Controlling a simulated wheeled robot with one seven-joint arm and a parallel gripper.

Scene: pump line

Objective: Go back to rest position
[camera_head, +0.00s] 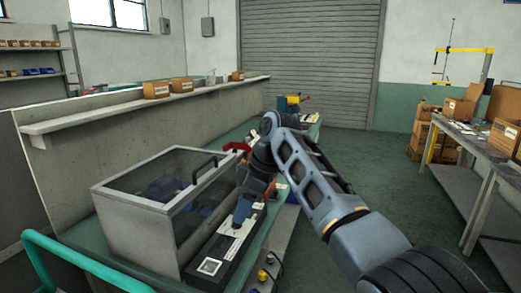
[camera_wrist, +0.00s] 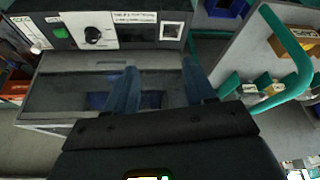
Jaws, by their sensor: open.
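My gripper (camera_head: 241,211) hangs low over the panel strip at the front of the clear-lidded test box (camera_head: 137,225). In the wrist view its two blue fingers (camera_wrist: 161,88) stand apart with nothing between them. The control panel (camera_wrist: 110,27) lies beyond the fingertips, with a green button (camera_wrist: 60,33), a black knob (camera_wrist: 92,35) and a small white-framed square (camera_wrist: 172,31). I cannot tell whether the fingers touch anything. My arm reaches in from the lower right and bends down to the panel.
A teal rail (camera_head: 85,262) stands at the lower left. A partition with a ledge (camera_head: 150,105) carrying cardboard boxes runs behind the bench. A workbench (camera_head: 470,140) stands at the right. The green floor (camera_head: 375,165) between is clear.

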